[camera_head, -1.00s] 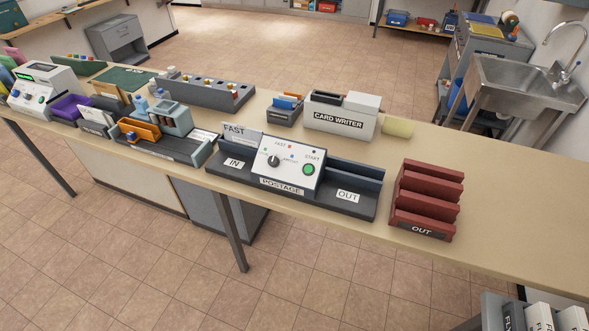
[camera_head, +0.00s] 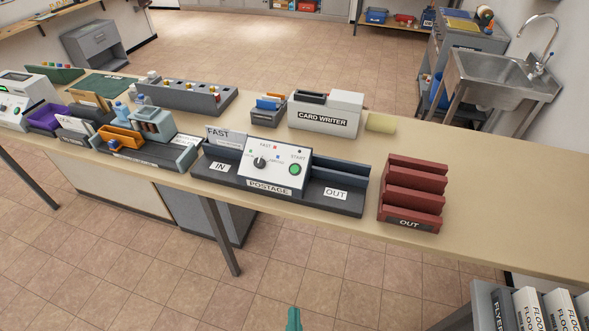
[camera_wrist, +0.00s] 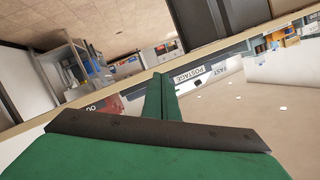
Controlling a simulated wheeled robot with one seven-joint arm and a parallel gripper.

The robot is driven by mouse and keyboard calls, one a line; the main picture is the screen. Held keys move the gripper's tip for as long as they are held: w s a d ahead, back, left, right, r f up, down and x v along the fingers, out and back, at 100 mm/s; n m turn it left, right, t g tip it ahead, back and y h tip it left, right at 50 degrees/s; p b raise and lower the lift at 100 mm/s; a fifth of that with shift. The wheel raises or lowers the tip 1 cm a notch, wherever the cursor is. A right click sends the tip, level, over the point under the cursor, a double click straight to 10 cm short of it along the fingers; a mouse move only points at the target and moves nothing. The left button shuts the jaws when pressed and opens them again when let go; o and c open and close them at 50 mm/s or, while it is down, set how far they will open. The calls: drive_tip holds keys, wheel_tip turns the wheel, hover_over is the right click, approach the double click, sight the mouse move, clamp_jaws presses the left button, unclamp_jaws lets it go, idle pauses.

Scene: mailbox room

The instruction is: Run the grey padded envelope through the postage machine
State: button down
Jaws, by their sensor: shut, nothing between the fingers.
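The postage machine (camera_head: 277,168) stands on the long counter, with an IN bed on its left, an OUT bed on its right, a dial and a green START button. My gripper (camera_head: 293,318) shows as a green tip at the bottom edge, in front of the counter and apart from the machine. In the wrist view its green fingers (camera_wrist: 163,95) are together with nothing between them; the tilted POSTAGE label (camera_wrist: 189,78) lies beyond them.
A red OUT rack (camera_head: 412,194) stands right of the machine and a card writer (camera_head: 326,115) behind it. Trays and bottles crowd the counter (camera_head: 500,200) to the left; its right part is clear. A flyer rack (camera_head: 530,308) is at lower right.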

drive_tip(key=w+r+m, duration=0.3)
drive_tip(key=w+m, duration=0.2)
drive_tip(key=w, duration=0.7)
drive_tip(key=m+y, duration=0.2)
drive_tip(key=m, duration=0.4)
approach(295, 169)
drive_tip(key=s+a+f, duration=0.1)
drive_tip(key=s+a, duration=0.2)
drive_tip(key=s, duration=0.1)
drive_tip(key=w+r+m+y, duration=0.1)
drive_tip(key=w+r+m, duration=0.1)
drive_tip(key=w+r, duration=0.3)
wheel_tip(295, 169, up, 4)
drive_tip(key=shift+w+r+m+g, duration=0.15)
drive_tip(key=shift+w+m+g, duration=0.05)
drive_tip(key=shift+m+g, duration=0.2)
drive_tip(key=shift+w+d+f, duration=0.25)
drive_tip(key=shift+w+f, duration=0.55)
drive_tip(key=shift+f, duration=0.4)
drive_tip(key=shift+w+d+f, duration=0.25)
drive_tip(key=shift+w+f, duration=0.5)
drive_tip(key=shift+f, duration=0.5)
drive_tip(key=shift+w+d+f, duration=0.3)
drive_tip(key=shift+w+f, duration=0.5)
drive_tip(key=shift+f, duration=0.4)
drive_tip(key=shift+w+f, duration=0.1)
drive_tip(key=shift+f, duration=0.1)
drive_tip(key=shift+w+f, duration=0.1)
drive_tip(key=shift+f, duration=0.05)
